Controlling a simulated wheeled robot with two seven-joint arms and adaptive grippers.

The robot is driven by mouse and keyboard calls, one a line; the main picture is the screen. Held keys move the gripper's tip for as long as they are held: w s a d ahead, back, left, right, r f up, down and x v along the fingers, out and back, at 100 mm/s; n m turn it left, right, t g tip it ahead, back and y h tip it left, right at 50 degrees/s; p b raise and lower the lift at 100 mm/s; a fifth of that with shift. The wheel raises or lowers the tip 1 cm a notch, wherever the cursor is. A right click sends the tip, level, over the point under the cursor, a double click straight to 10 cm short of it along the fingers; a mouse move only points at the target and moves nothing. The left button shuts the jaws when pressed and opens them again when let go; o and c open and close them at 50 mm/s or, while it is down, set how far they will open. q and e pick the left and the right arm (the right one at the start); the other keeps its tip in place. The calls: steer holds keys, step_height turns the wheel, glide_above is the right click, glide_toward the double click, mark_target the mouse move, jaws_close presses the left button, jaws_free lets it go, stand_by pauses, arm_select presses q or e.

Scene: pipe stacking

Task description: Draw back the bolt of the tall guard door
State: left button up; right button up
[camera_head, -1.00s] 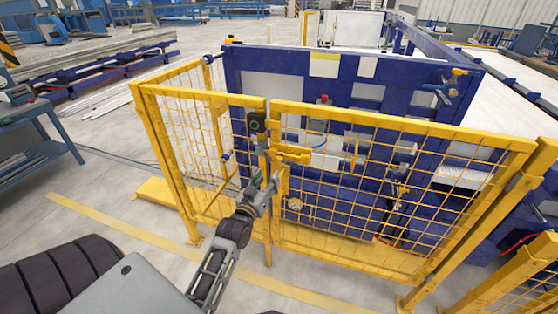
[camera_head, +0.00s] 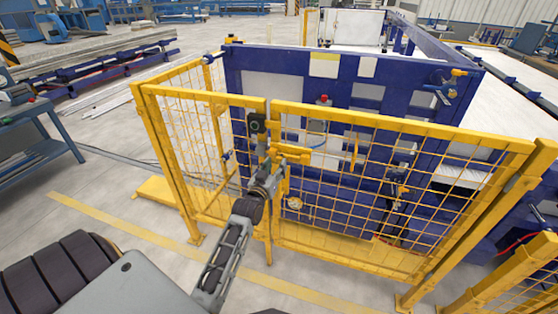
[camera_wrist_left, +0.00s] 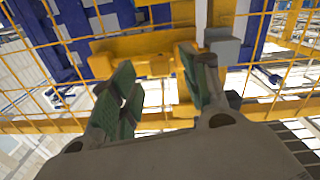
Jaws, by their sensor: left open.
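The tall guard door (camera_head: 400,124) is a yellow frame with wire mesh, standing in front of a blue machine. Its yellow bolt (camera_head: 290,152) sits near the door's left upright, just below a dark lock box (camera_head: 257,124). The bolt's yellow bracket also shows in the left wrist view (camera_wrist_left: 135,46). My left gripper (camera_head: 269,172) is just below and left of the bolt. In the left wrist view its green-padded fingers (camera_wrist_left: 157,72) are spread apart, with the yellow bolt parts beyond and between them. I cannot tell whether they touch. My right gripper is not in view.
The yellow mesh fence continues left of the door (camera_head: 190,150). The blue machine (camera_head: 300,62) stands close behind the mesh. A blue workbench (camera_head: 35,130) is at the left. The floor in front, with a yellow line (camera_head: 110,222), is clear.

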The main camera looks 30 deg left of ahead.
mark_target(278, 161)
arm_select(q)
steer(key=shift+x, duration=2.05)
jaws_close()
